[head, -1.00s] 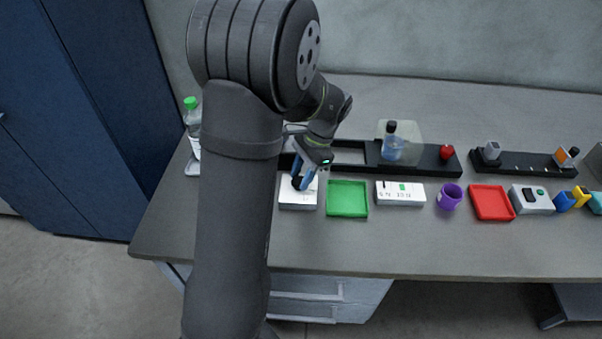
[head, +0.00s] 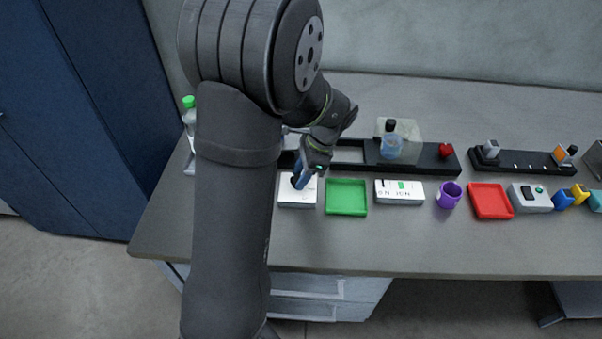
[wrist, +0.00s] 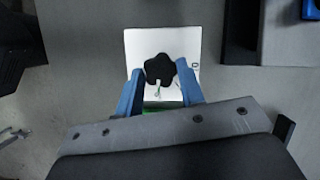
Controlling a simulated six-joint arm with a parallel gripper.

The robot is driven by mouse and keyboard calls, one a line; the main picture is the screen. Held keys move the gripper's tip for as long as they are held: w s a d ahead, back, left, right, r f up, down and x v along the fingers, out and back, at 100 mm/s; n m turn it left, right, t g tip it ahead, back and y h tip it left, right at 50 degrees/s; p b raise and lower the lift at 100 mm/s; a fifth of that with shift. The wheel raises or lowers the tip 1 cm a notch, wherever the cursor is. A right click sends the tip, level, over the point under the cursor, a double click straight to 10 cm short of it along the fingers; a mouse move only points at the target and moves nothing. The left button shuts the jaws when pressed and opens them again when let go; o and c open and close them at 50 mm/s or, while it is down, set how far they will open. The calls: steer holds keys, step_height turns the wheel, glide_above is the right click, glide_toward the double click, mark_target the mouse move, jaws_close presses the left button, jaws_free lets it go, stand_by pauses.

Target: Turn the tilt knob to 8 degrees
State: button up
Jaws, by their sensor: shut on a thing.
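The tilt knob (wrist: 160,69) is a black, lobed knob with a pale pointer mark, on a white box (wrist: 138,41). In the head view the white box (head: 297,201) stands near the table's left end, and the knob on it is mostly behind my fingers. My gripper (wrist: 160,88) has its two blue fingers on either side of the knob, shut on it. In the head view my gripper (head: 301,179) reaches down to the box. The scale marks are too small or hidden to read.
A green tray (head: 347,198) lies just right of the box. Beyond it stand a white display unit (head: 400,193), a purple cup (head: 449,195) and a red tray (head: 491,202). A black rail (head: 431,163) runs behind. The table's front strip is clear.

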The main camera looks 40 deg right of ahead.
steer(key=o, duration=1)
steer(key=v, duration=1.7)
steer(key=shift+d, duration=0.25)
steer(key=shift+r, duration=0.1)
steer(key=x, duration=1.7)
steer(key=shift+a, duration=0.25)
